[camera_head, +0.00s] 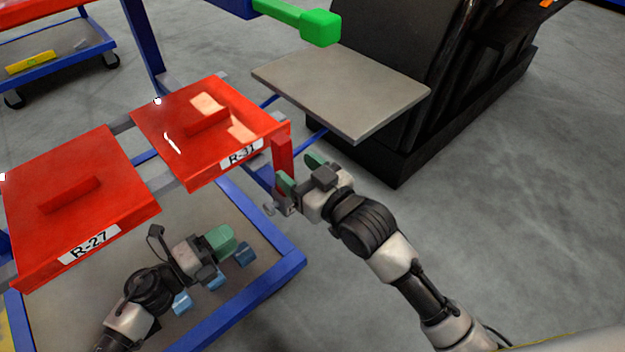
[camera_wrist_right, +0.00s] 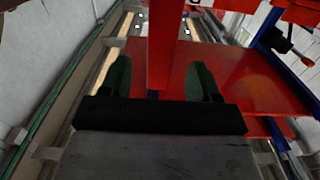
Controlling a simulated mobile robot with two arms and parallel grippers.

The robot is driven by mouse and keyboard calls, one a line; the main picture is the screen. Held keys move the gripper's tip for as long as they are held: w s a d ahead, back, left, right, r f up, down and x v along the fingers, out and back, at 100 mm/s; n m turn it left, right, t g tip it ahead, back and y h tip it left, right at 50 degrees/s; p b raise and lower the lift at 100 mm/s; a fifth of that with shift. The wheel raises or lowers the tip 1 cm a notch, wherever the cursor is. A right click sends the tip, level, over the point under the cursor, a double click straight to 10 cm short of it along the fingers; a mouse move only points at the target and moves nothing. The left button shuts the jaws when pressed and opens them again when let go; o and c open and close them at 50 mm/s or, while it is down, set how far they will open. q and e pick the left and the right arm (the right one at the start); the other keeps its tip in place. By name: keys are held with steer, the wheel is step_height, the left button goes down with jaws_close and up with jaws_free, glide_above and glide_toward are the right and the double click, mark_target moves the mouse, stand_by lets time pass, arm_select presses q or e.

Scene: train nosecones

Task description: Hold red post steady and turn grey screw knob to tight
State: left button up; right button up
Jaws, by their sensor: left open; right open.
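The red post (camera_head: 284,152) stands upright at the right corner of the red panel marked R-31. My right gripper (camera_head: 300,172) is open beside its lower part. In the right wrist view the post (camera_wrist_right: 165,45) runs between the two green fingers (camera_wrist_right: 159,80), with gaps showing at both sides. A small grey piece (camera_head: 269,209) left of the right gripper may be the grey screw knob; it is too small to be sure. My left gripper (camera_head: 222,242) is open and empty, low in front of the red panels and apart from the post.
Red panels R-27 (camera_head: 85,195) and R-31 (camera_head: 190,120) sit on a blue-framed cart (camera_head: 290,268). Several blue blocks (camera_head: 213,278) lie near the left gripper. A grey plate (camera_head: 340,90) and a green-ended bar (camera_head: 320,27) are behind. Floor is clear at right.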

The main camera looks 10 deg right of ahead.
mark_target(277, 153)
steer(key=x, duration=0.6)
steer(key=shift+w+a, duration=0.2)
